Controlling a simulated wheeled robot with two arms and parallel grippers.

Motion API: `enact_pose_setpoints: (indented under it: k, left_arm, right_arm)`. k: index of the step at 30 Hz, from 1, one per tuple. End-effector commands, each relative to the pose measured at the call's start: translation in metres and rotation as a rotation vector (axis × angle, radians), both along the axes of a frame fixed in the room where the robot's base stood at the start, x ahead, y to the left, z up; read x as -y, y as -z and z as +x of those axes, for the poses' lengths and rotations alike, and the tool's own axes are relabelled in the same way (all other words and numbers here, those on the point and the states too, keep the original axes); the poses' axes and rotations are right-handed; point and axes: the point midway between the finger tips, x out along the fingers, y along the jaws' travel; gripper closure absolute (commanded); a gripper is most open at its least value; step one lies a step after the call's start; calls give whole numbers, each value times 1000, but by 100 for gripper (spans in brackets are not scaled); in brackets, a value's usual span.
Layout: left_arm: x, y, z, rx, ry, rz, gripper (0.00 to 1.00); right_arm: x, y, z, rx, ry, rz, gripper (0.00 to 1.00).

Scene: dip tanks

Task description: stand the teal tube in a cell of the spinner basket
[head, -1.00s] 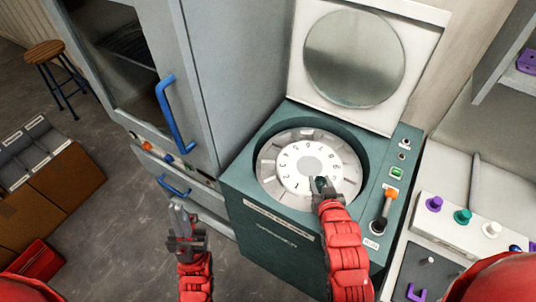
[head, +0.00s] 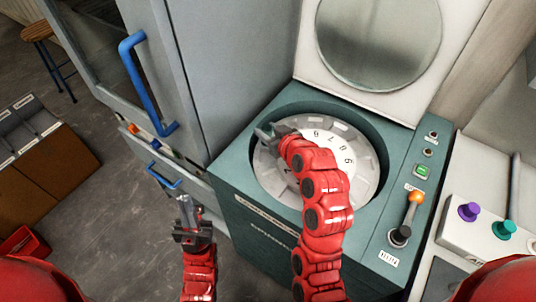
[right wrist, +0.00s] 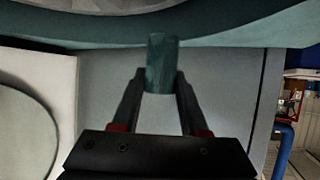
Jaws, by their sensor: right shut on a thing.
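The spinner is a teal machine (head: 228,182) with its lid (head: 380,45) raised. Its round basket (head: 365,185) has a numbered white hub and a ring of cells around it. My right arm reaches over the basket. My right gripper (head: 265,133) is above the cells at the far left of the ring. In the right wrist view it is shut on the teal tube (right wrist: 162,65), which sticks out past the fingertips. In the head view I cannot make out the tube clearly. My left gripper (head: 185,210) is in front of the cabinet, empty, its opening unclear.
A grey cabinet with a blue handle (head: 145,80) stands left of the spinner. A lever with an orange knob (head: 416,198) and a green button (head: 422,171) are on the spinner's right side. Purple (head: 468,211) and teal (head: 503,229) knobs stand further right.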

Motion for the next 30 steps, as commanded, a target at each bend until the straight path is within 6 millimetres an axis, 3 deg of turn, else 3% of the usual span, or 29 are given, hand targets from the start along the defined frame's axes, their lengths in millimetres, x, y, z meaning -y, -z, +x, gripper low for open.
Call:
enact_pose_setpoints:
  k: [4,15,26,27,30]
  left_arm:
    - [0,-11,0,0,0,0,100]
    - [0,-22,0,0,0,0,100]
    - [0,-17,0,0,0,0,100]
    - [0,-16,0,0,0,0,100]
    - [0,-18,0,0,0,0,100]
  right_arm:
    - [1,29,-2,-10,2,-2,100]
    - [2,78,-1,-7,4,0,100]
    - [1,84,-1,-2,4,1,100]
    - [1,84,-1,-2,4,1,55]
    - [1,83,-1,-2,4,1,37]
